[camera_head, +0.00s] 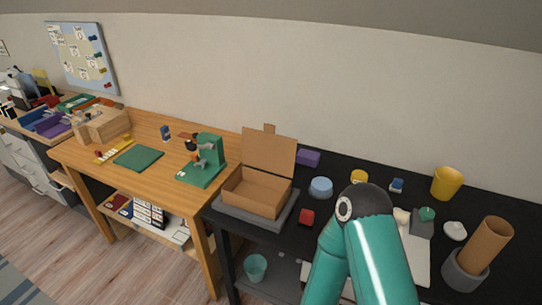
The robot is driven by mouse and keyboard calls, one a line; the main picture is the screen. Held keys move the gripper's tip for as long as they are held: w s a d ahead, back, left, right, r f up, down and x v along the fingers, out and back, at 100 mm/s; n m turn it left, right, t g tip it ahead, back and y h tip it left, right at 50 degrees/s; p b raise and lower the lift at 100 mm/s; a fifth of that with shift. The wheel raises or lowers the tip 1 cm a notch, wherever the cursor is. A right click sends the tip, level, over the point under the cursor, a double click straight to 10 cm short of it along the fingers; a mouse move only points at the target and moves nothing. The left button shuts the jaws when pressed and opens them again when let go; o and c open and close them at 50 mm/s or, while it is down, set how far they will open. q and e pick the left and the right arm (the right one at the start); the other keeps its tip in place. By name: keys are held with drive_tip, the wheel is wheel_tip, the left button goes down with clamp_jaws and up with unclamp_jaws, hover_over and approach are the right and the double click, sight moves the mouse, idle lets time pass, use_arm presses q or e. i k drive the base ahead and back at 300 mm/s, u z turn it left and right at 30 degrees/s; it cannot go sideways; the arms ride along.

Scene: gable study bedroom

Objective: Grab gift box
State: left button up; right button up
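A brown cardboard box (257,193) with its lid (269,152) standing open at the back is the likeliest gift box, though nothing marks it as one. It sits on a grey slab (233,217) at the left end of the black table, and its inside looks empty. A bent teal arm of mine rises from the bottom edge, right of the box and apart from it. Its gripper is out of the picture. My other gripper is not in the picture either.
The black table (325,215) also holds a red block (306,217), a blue round container (321,187), a purple box (308,157), a yellow cup (447,183) and a brown tube (486,243). A wooden table (150,185) with a green stand (209,160) adjoins at left.

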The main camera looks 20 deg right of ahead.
sight(307, 158)
drive_tip(key=z, duration=0.05)
drive_tip(key=k, duration=1.3)
drive_tip(key=z, duration=0.25)
drive_tip(key=i, duration=1)
drive_tip(key=z, duration=0.1)
